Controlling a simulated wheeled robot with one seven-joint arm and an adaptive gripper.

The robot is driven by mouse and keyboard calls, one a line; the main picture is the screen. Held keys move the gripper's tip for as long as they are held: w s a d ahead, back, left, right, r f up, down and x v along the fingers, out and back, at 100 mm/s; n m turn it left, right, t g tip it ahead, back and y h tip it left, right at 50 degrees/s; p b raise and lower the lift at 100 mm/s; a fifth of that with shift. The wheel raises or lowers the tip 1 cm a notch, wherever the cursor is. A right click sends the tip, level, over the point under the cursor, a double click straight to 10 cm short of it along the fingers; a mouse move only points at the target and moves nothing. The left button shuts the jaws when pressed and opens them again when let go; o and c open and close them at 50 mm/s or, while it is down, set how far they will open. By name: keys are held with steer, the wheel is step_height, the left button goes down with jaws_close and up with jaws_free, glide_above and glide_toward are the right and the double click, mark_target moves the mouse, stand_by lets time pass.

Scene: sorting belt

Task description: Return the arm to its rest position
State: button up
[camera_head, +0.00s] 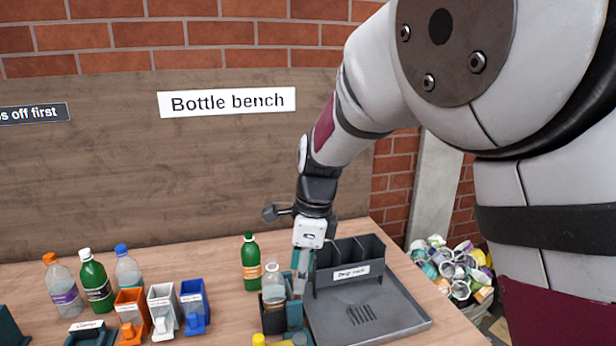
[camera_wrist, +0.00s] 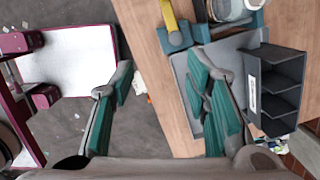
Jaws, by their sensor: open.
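My gripper (camera_head: 301,268) hangs from my bent arm over the bench (camera_head: 215,255), pointing down just right of a clear uncapped bottle (camera_head: 273,284). In the wrist view my gripper (camera_wrist: 160,90) has its two teal-padded fingers spread wide, with nothing between them. The bench edge and grey floor show through the gap. The clear bottle stands in a dark and teal holder (camera_head: 272,320), apart from the fingers as far as I can tell. The bottle's lower part is hidden.
A grey tray (camera_head: 405,312) with an upright compartment rack (camera_head: 350,288) lies close right of my gripper. A green bottle (camera_head: 251,262) stands to the left. Further left are several bottles and the orange (camera_head: 131,312), white and blue bins. A full basket (camera_head: 455,270) is beyond the bench.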

steer(key=s+d+r+n+t, duration=0.1)
steer(key=s+d+r+n, duration=0.4)
steer(key=d+r, duration=0.25)
steer(key=s+d+r+n+t+h, duration=0.1)
steer(key=s+d+r+n+t, duration=0.1)
steer(key=s+d+n, duration=0.4)
steer(key=s+d+r+n+t, duration=0.1)
steer(key=s+d+n+t, duration=0.1)
steer(key=s+d+n, duration=0.5)
steer(key=shift+s+r+h, duration=0.4)
steer(key=shift+s, duration=2.6)
